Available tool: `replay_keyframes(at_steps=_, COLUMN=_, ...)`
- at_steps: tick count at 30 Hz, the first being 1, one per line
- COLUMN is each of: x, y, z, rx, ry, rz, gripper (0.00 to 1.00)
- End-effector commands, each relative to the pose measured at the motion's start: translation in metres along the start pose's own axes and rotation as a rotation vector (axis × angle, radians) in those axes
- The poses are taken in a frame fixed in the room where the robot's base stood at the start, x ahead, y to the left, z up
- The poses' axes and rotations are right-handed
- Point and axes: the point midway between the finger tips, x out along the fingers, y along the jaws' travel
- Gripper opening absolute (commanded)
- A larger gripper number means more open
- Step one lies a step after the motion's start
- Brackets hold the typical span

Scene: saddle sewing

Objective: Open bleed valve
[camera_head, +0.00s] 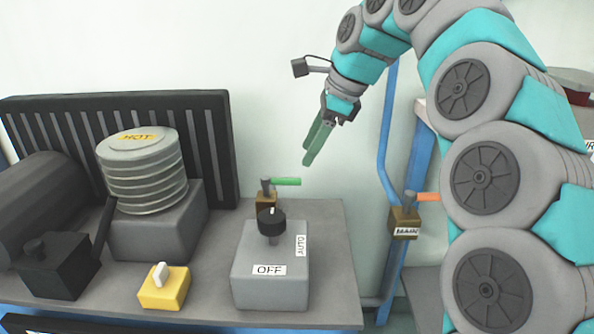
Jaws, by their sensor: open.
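A small brass valve (266,200) with a green lever handle (286,181) stands on the grey bench, behind the grey switch box. Its lever points right, about level; I see no label on it. A second brass valve (404,222), labelled MAIN, sits on the blue pipe to the right, with an orange lever (427,197) pointing right. No label reading "bleed" shows. My gripper (314,152) hangs in the air above and right of the green lever, fingers pointing down and left. It is open, apart from the lever, with nothing seen between its fingers.
A grey box (271,285) marked OFF and AUTO with a black knob (271,221) stands at the front. A ribbed cylinder (145,175) marked HOT stands left. A yellow switch box (164,288) is at the front edge. A blue pipe (386,130) rises right of my gripper.

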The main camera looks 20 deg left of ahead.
Motion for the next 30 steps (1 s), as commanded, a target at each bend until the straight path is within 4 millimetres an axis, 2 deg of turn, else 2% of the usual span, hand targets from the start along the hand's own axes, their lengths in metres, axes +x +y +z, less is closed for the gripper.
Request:
replay_keyframes(at_steps=16, x=0.068, y=0.002, z=0.000, rx=-0.002, ry=0.002, rz=0.005, gripper=0.51)
replay_keyframes(at_steps=26, x=0.074, y=0.002, z=-0.001, rx=-0.002, ry=0.001, rz=0.002, gripper=0.50)
replay_keyframes(at_steps=30, x=0.074, y=0.002, z=-0.001, rx=-0.002, ry=0.001, rz=0.002, gripper=0.34)
